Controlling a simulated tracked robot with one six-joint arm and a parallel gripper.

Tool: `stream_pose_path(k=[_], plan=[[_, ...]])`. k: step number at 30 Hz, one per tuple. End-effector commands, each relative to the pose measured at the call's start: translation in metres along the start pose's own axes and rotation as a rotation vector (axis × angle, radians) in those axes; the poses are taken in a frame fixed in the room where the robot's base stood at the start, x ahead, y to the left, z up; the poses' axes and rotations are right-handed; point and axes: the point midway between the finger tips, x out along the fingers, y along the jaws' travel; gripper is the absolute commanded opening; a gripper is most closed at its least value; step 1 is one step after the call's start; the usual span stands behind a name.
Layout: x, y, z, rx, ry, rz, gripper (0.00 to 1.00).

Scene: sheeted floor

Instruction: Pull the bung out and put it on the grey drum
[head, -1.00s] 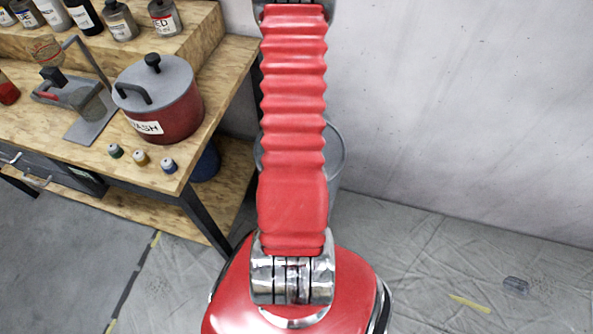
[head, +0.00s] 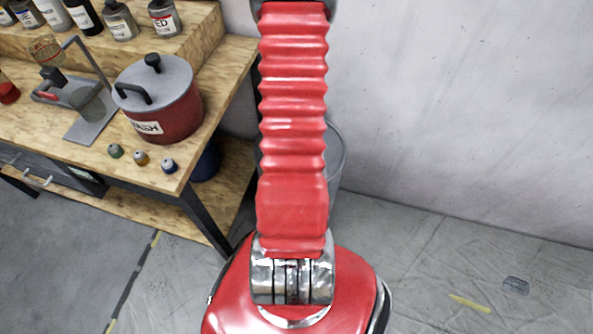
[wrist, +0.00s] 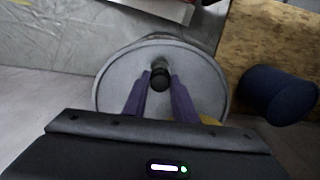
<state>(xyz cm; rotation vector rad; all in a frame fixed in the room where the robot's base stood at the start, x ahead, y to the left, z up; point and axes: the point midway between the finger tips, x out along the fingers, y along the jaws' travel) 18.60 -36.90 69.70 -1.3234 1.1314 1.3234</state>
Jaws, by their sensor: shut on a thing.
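The wrist view shows a round grey drum (wrist: 112,85) from above, with a pale rim. My gripper (wrist: 160,79) reaches over its top with two purple fingers. The fingers are shut on a small black bung (wrist: 160,72), which shows over the middle of the drum top. I cannot tell whether the bung touches the drum top. In the head view the grey drum (head: 336,150) is mostly hidden behind my red arm, and my gripper is out of view.
A dark blue drum (wrist: 278,95) stands right of the grey drum in the wrist view. A wooden bench (head: 100,175) at left holds a red lidded pot (head: 172,108), several bottles and small jars. Sheeted floor at right is mostly clear, beside a pale wall (head: 470,100).

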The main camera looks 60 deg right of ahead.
Motion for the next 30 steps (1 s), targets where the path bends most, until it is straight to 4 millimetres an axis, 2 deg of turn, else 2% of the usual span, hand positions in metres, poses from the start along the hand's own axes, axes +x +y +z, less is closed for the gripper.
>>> stream_pose_path(k=[30], plan=[[-0.02, 0.0, 0.0, 0.0, 0.0, 0.0, 0.0]])
